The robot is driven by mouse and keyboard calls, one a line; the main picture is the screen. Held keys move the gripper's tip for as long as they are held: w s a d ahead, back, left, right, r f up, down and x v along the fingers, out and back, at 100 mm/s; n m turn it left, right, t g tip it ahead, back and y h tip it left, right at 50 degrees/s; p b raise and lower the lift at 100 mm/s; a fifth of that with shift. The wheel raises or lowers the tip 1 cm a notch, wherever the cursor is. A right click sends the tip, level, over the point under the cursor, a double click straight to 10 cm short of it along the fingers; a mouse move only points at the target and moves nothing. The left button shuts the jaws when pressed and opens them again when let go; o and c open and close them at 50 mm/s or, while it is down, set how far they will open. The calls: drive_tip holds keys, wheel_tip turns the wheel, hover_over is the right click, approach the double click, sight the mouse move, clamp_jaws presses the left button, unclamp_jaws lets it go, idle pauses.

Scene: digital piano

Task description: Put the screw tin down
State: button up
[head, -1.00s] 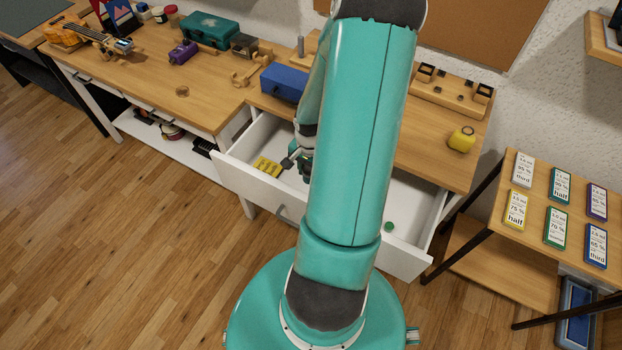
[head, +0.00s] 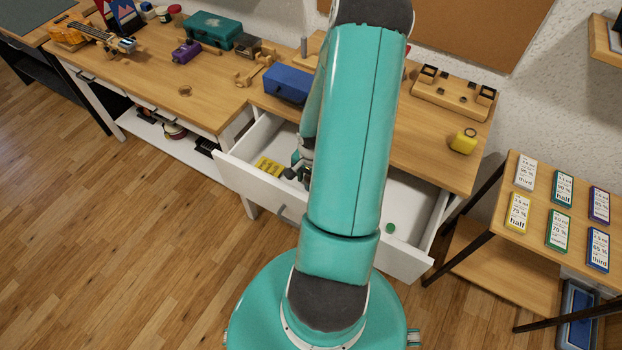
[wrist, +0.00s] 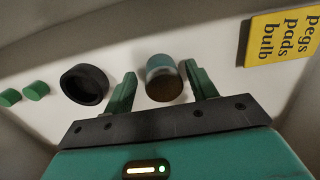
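The likely screw tin (wrist: 164,78), a small cylinder with a teal band and a brownish end, shows in the wrist view between my two green fingers. It is inside the open white drawer (head: 242,180). My gripper (wrist: 160,70) is open around it, with a gap at the left finger and the tin close to the right finger. Whether it touches the right finger or the drawer floor I cannot tell. In the head view my gripper (head: 295,172) is low in the drawer, partly behind my arm, and the tin cannot be made out.
A yellow label card (wrist: 280,38) lies in the drawer on the right of the wrist view. A black round cup (wrist: 84,84) and green pieces (wrist: 37,90) lie left of my gripper. A blue box (head: 287,83) stands on the bench above the drawer.

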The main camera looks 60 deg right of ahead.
wheel_tip(320, 180, up, 12)
drive_tip(key=w+a+r+n+h, duration=0.2)
drive_tip(key=w+a+r+n, duration=0.4)
drive_tip(key=r, duration=0.5)
drive_tip(key=s+a+r+n+t, duration=0.2)
drive_tip(key=a+r+n, duration=0.3)
drive_tip(key=a+r, duration=0.3)
drive_tip(key=s+a+r+n+t+y, duration=0.1)
drive_tip(key=a+r+n, duration=0.5)
drive_tip(key=a, duration=1)
wheel_tip(320, 180, up, 4)
drive_tip(key=s+t, duration=0.1)
drive_tip(key=t, duration=0.1)
drive_tip(key=shift+a+f+t, duration=0.2)
drive_tip(key=shift+a+t, duration=0.1)
drive_tip(key=shift+d, duration=0.15)
